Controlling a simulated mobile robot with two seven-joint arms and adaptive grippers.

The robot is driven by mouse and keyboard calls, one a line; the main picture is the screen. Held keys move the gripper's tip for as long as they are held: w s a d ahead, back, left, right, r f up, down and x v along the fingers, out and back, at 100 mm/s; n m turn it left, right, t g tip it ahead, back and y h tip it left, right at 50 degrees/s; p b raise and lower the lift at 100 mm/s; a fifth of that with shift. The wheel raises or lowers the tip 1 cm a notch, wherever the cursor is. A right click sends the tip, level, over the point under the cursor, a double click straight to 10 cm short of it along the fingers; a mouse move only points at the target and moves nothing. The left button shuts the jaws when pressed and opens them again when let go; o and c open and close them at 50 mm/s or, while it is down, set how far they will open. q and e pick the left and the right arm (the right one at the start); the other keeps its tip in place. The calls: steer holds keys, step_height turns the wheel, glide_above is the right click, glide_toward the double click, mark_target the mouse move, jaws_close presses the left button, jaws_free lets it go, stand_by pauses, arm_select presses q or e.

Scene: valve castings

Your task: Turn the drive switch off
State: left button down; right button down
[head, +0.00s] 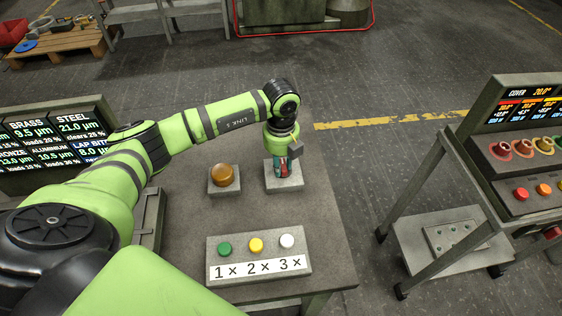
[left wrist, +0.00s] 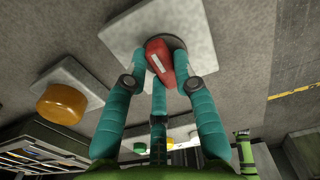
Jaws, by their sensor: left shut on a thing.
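The drive switch is a red knob (left wrist: 160,62) with a white mark, set on a dark round base on a pale square plate (head: 292,184) at the back right of the table. The left wrist view shows the white mark running along the knob, slanted in the picture. My left gripper (head: 282,170) points down over the plate. Its teal fingers, which show in the left wrist view (left wrist: 163,78), are shut on the red knob. In the head view the fingers and wrist hide most of the knob. My right gripper is not in view.
An orange button (head: 223,175) stands on its own plate left of the switch. A panel (head: 298,265) with green, yellow and white buttons, labelled 1×, 2×, 3×, lies at the table's front. A cart (head: 440,235) and control console (head: 525,150) stand right, across clear floor.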

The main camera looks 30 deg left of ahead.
arm_select(q)
steer(key=c, duration=1)
jaws_free()
steer(key=shift+r, duration=0.25)
step_height(320, 180, up, 11)
steer(key=shift+r, duration=0.2)
